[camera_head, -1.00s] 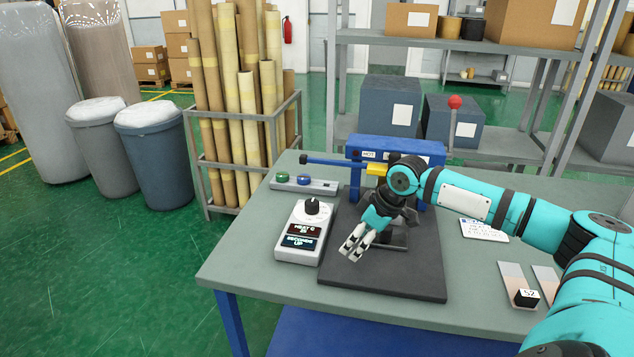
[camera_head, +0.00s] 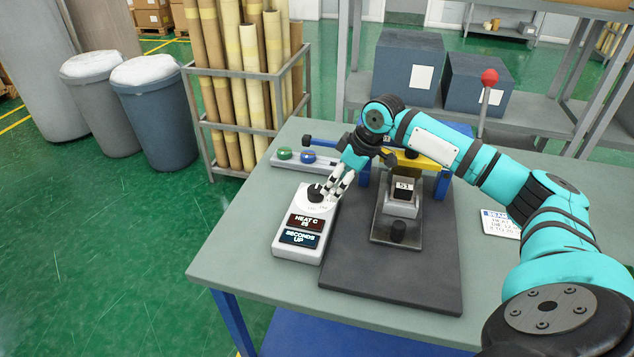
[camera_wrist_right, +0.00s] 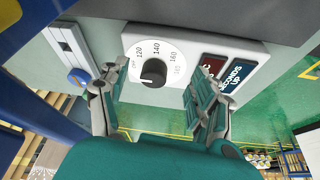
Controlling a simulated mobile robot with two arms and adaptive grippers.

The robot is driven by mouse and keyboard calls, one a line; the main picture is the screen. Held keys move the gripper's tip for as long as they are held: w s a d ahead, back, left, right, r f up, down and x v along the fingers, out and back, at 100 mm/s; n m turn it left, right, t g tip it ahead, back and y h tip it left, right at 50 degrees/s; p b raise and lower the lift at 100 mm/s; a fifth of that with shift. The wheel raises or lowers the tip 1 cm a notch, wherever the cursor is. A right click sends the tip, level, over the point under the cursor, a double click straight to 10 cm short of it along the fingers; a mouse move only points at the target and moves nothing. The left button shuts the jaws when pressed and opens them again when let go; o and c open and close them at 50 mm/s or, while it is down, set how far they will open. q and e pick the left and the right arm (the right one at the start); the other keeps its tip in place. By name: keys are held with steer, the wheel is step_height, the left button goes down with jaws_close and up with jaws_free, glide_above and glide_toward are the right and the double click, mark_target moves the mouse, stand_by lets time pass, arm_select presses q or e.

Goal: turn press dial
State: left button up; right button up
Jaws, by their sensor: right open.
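The white control box (camera_head: 296,253) stands on the bench, with a black dial (camera_head: 315,191) on its top and two displays, HEAT C and SECONDS UP. In the wrist view the dial (camera_wrist_right: 154,73) sits on a round scale marked 120, 140, 160 and upward; its white mark points to the lower left, off these numbers. My right gripper (camera_head: 330,191) is at the dial in the head view. In the wrist view the open fingers of my right gripper (camera_wrist_right: 154,84) lie on either side of the dial, with gaps. My left gripper is not in view.
The press (camera_head: 438,172) with its red-knobbed lever (camera_head: 489,78) stands behind, partly hidden by my right arm. A block marked 51 (camera_head: 402,188) sits on its plate over a dark mat (camera_head: 345,262).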

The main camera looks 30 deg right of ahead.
mark_target(316, 189)
steer(key=w+a, duration=0.1)
steer(key=w, duration=0.1)
steer(key=w+a+p, duration=0.1)
steer(key=shift+w+r, duration=0.2)
steer(key=shift+w, duration=0.15)
steer(key=x, duration=0.4)
steer(key=shift+w+f, duration=0.15)
steer(key=shift+f, duration=0.55)
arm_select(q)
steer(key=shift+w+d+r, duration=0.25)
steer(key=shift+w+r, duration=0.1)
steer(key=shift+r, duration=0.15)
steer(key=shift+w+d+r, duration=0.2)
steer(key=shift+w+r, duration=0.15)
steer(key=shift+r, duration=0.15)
arm_select(e)
steer(key=shift+a, duration=0.1)
